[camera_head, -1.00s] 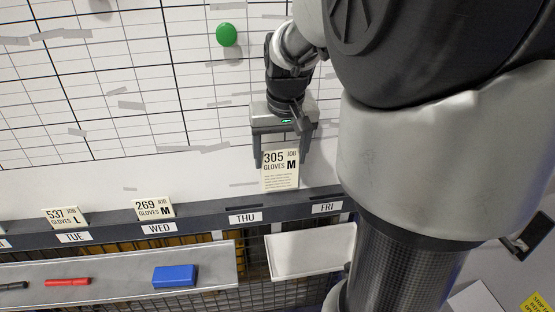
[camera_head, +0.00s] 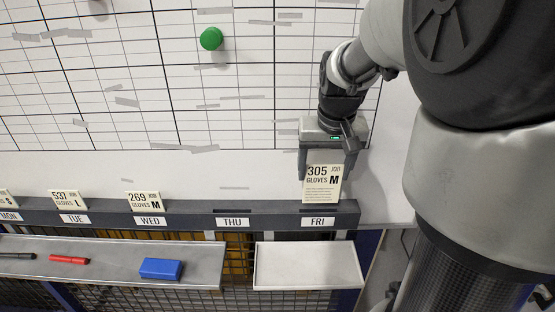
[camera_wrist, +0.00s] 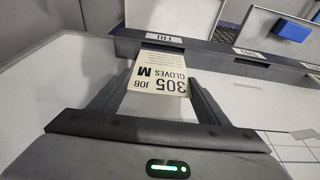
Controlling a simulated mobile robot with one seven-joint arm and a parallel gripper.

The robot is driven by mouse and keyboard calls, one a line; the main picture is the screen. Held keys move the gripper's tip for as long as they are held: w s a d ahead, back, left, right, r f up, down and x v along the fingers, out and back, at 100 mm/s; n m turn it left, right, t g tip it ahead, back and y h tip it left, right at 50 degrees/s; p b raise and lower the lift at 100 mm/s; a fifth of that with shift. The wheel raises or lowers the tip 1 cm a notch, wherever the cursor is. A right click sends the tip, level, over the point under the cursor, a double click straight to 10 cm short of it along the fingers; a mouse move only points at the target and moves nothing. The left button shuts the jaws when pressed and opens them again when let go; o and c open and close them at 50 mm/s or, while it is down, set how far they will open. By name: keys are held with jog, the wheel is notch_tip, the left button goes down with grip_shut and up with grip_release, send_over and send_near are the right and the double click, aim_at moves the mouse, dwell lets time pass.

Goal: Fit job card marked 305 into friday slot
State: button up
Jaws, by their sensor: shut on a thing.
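The cream job card marked 305, GLOVES M (camera_head: 322,184), is held upright between the fingers of my gripper (camera_head: 323,168). In the head view its lower edge is at the dark slot rail, right above the FRI label (camera_head: 318,222). I cannot tell whether the edge is inside the slot or just in front of it. In the wrist view the card (camera_wrist: 162,80) is between the two fingers (camera_wrist: 160,95), with its far edge close to the rail by the FRI label (camera_wrist: 165,38).
Cards 537 (camera_head: 66,200) and 269 (camera_head: 144,201) stand at TUE and WED; the THU place (camera_head: 232,222) shows no card. Below the rail are a grey tray (camera_head: 110,255) with markers and a blue block (camera_head: 161,268), and an empty white tray (camera_head: 307,265). A green magnet (camera_head: 211,38) is on the board.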

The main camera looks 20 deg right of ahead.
aim_at(321, 192)
notch_tip(321, 192, down, 8)
jog(key=shift+a+r+b, duration=0.1)
jog(key=shift+b, duration=0.3)
jog(key=shift+f, duration=0.2)
jog(key=o, duration=1)
jog(key=shift+o, duration=0.3)
jog(key=shift+r, duration=0.5)
jog(key=p+v, duration=0.1)
jog(key=v, duration=1)
jog(key=shift+r, duration=0.15)
